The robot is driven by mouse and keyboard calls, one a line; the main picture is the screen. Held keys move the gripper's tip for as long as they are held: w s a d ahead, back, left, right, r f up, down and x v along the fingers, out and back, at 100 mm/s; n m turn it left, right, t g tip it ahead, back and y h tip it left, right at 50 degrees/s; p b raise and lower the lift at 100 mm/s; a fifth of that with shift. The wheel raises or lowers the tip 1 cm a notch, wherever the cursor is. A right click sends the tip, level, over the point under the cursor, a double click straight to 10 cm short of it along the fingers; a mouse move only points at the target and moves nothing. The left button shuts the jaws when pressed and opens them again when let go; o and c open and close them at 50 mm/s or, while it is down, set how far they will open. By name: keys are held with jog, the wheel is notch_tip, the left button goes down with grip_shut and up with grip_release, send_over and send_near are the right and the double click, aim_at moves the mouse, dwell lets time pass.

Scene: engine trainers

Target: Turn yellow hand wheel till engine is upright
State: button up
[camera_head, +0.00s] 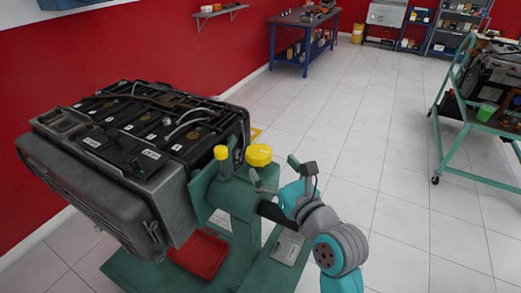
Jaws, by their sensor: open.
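The engine (130,135), a dark grey and black block, hangs on a green stand (240,215) at the left. It looks tilted, with its ribbed side facing front left. On the stand beside the engine are two yellow round-topped parts, a larger one (259,155) and a smaller one (221,153). They look like parts of the yellow hand wheel, but no full rim shows clearly. My gripper (262,184) is open, just below and close to the larger yellow part. I cannot tell whether it touches it. The fingers are small and partly merge with the stand.
A red tray (200,254) lies low on the stand's base below the engine. A green wheeled frame (455,110) with another engine stands at the right. A blue workbench (305,35) and shelves are at the back. The tiled floor between is clear.

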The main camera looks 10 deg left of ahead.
aim_at(265, 158)
jog(key=x, duration=0.7)
jog(key=c, duration=1.2)
